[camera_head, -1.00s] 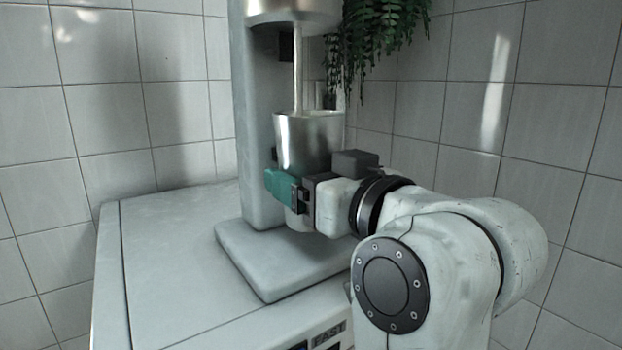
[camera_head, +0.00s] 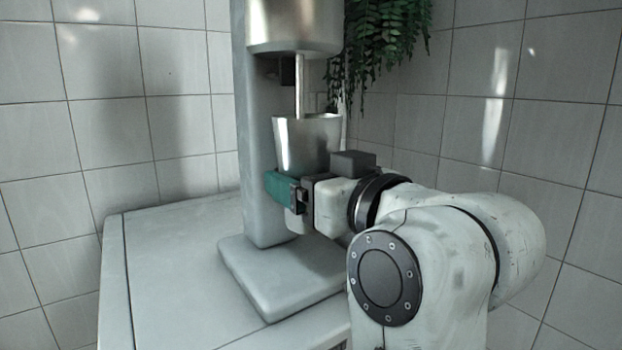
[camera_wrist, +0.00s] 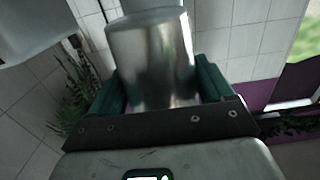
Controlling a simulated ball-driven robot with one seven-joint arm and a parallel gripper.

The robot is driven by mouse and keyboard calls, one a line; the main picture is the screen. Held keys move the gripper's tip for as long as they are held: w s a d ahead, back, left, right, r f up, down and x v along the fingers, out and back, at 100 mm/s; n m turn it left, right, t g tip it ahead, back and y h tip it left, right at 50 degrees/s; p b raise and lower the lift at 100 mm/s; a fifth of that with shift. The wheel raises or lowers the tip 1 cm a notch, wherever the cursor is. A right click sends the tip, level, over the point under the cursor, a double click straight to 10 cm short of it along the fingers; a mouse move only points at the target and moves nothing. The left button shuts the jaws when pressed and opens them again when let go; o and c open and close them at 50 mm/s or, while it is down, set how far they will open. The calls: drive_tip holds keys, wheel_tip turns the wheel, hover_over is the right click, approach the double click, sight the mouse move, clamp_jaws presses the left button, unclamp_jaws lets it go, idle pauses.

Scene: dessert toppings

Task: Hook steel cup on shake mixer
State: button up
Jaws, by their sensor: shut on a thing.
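The shake mixer (camera_head: 262,140) stands on a pale counter, with a tall column, a flat base and a metal head. A thin spindle (camera_head: 299,85) hangs from the head. The steel cup (camera_head: 305,145) is upright below the head, and the spindle reaches down into or behind its open rim. My gripper (camera_head: 288,188), with green fingers, is shut on the cup's lower half and holds it above the mixer's base. In the wrist view, the cup (camera_wrist: 152,55) sits between the two green fingers. The cup's contact with the mixer column is hidden.
The counter (camera_head: 175,265) is clear to the left of the mixer. A hanging plant (camera_head: 385,45) is behind, right of the mixer head. Tiled walls (camera_head: 110,125) close off the back and right.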

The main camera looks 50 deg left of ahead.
drive_tip(key=shift+a+r+p, duration=0.1)
drive_tip(key=shift+r+p, duration=0.3)
drive_tip(key=shift+r, duration=0.3)
drive_tip(key=shift+a+r+h, duration=0.2)
drive_tip(key=shift+r+h, duration=0.2)
drive_tip(key=shift+r, duration=0.3)
drive_tip(key=shift+r, duration=0.1)
drive_tip(key=shift+r, duration=1.45)
